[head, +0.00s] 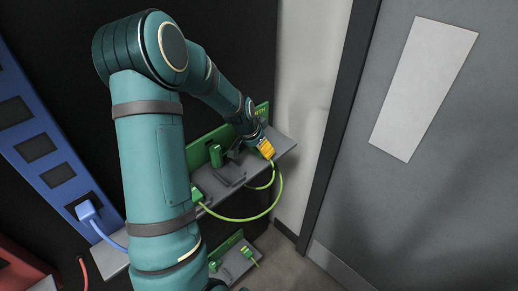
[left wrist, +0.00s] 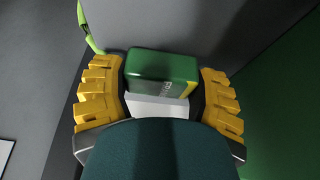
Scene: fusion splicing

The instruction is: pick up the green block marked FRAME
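My left gripper (head: 266,148) is low over the right part of the grey shelf in the head view. In the left wrist view, a green block (left wrist: 162,66) with pale, unreadable lettering on its side is between the two yellow fingers of the gripper (left wrist: 161,95). The fingers stand close along both sides of the block. I cannot tell whether they press on it. In the head view this block is hidden by the gripper. My right gripper is not in view.
The grey shelf (head: 283,146) carries another upright green block (head: 216,155) and a green plug (head: 196,193). A green cable (head: 255,218) loops from the plug toward my gripper. A blue panel (head: 38,147) is at left; a grey door (head: 440,190) is at right.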

